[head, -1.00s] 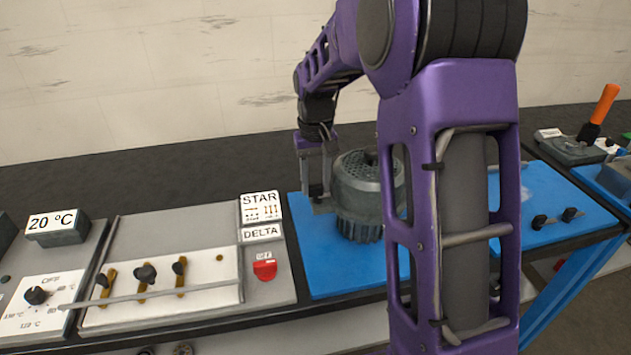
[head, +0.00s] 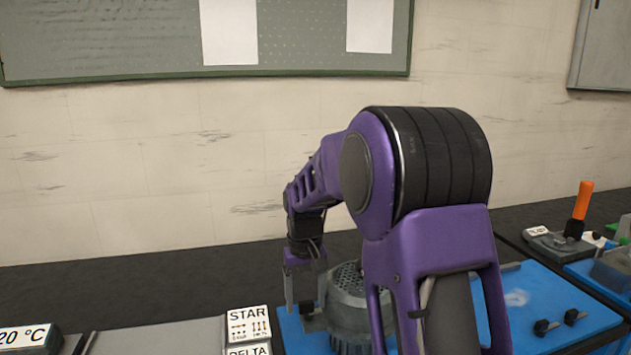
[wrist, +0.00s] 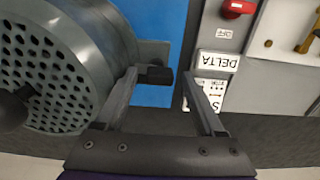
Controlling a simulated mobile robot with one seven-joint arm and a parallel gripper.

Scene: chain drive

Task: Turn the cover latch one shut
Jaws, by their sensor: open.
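The grey round housing with a perforated cover (head: 347,284) stands on a blue mat; my arm hides its right part in the head view. In the wrist view the cover (wrist: 45,75) fills the left side. A small dark latch-like piece (wrist: 158,76) sticks out beside the housing on a grey bracket; I take it for cover latch one. My gripper (head: 306,300) is open at the housing's left side. In the wrist view the dark piece lies between the gripper's (wrist: 159,80) fingertips, close to the left one. I cannot tell whether they touch.
A STAR/DELTA sign (head: 248,330) and a red switch (wrist: 238,8) are beside the mat. The blue mat (head: 500,290) carries two black knobs on the right. An orange-handled lever (head: 580,215) stands further right. A wall lies behind the bench.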

